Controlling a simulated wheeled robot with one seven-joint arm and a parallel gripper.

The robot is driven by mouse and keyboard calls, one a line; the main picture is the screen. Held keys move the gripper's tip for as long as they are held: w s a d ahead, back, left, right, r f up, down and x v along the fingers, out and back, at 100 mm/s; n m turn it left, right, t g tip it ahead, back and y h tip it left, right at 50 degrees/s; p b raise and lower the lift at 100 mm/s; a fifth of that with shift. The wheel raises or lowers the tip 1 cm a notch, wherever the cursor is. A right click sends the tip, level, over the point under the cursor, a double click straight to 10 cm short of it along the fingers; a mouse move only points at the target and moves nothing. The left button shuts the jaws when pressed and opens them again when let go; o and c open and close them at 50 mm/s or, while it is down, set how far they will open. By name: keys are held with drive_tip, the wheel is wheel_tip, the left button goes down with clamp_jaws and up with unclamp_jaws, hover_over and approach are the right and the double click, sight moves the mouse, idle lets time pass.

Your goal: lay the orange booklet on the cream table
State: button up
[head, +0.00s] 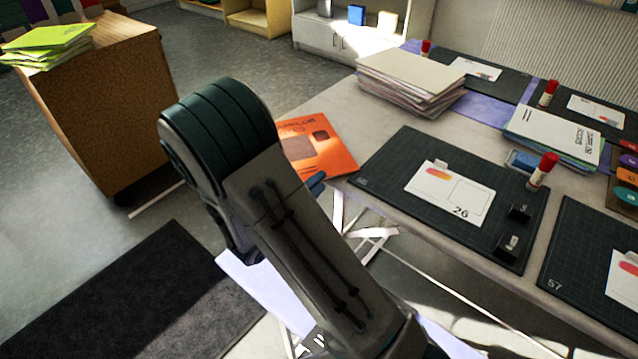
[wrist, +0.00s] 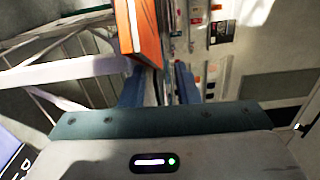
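The orange booklet (head: 318,148) with a dark printed title is at the left edge of the long pale cream table (head: 335,104), its near edge reaching out past the tabletop. My arm hides its left part, and I cannot tell how much of it rests on the table. In the wrist view the booklet (wrist: 148,30) is seen nearly edge-on, just beyond my blue fingers. My gripper (wrist: 159,85) is open, with a clear gap between the fingers. The booklet's near end lines up with the left finger; I see no clear grip on it.
The table holds a dark mat with card 26 (head: 387,179), mat 57 (head: 570,262), a cream paper stack (head: 410,80), white booklets (head: 553,136) and red-capped glue sticks (head: 542,172). Green booklets (head: 48,42) top a wooden cabinet (head: 110,100) at left. White trestle legs stand below the table.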

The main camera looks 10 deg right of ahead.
drive_tip(key=p+v, duration=0.1)
drive_tip(key=v, duration=1)
drive_tip(key=s+d+r+m+g+y, duration=0.4)
drive_tip(key=s+d+m+g, duration=0.65)
drive_tip(key=m, duration=1.05)
drive_tip(key=s+r+m+y, duration=0.1)
drive_tip(key=m+y, duration=0.4)
drive_tip(key=m, duration=0.5)
drive_tip(key=s+r+m+t+y, duration=0.1)
drive_tip(key=r+m+y, duration=0.3)
drive_tip(key=m, duration=0.6)
drive_tip(key=shift+s+a+r+m+y, duration=0.2)
drive_tip(key=shift+s+m+y, duration=0.1)
drive_tip(key=shift+s+y, duration=0.3)
drive_tip(key=shift+w+r+m+t, duration=0.15)
drive_tip(key=shift+m+t, duration=0.1)
drive_tip(key=shift+m, duration=0.15)
drive_tip(key=shift+c, duration=1.2)
drive_tip(key=shift+r+m+y, duration=0.1)
drive_tip(key=shift+m+y, duration=0.2)
clamp_jaws()
